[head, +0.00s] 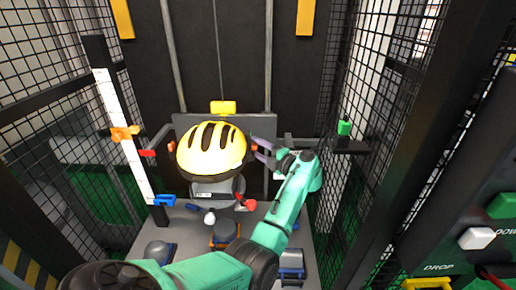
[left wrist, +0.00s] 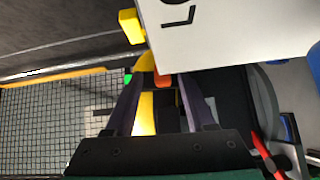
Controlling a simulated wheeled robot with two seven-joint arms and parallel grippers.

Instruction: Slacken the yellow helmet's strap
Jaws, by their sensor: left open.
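The yellow helmet (head: 212,148) with black vents sits on a dark headform in the middle of the head view. A small orange part (head: 171,146) shows at its left side. My left gripper (head: 262,148), with purple fingers, is at the helmet's right side, pointing towards it. In the left wrist view the two fingers (left wrist: 163,108) stand apart. An orange piece (left wrist: 163,81) and a yellow strip (left wrist: 146,112) show between them; I cannot tell whether they touch the fingers. The strap itself is not clearly seen. My right gripper is not in view.
A yellow block (head: 223,107) hangs on a cable above the helmet. A white scale post (head: 125,140) with coloured clamps stands at left. A green item (head: 344,127) sits on a shelf at right. Several loose items lie on the base below. Mesh walls enclose both sides.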

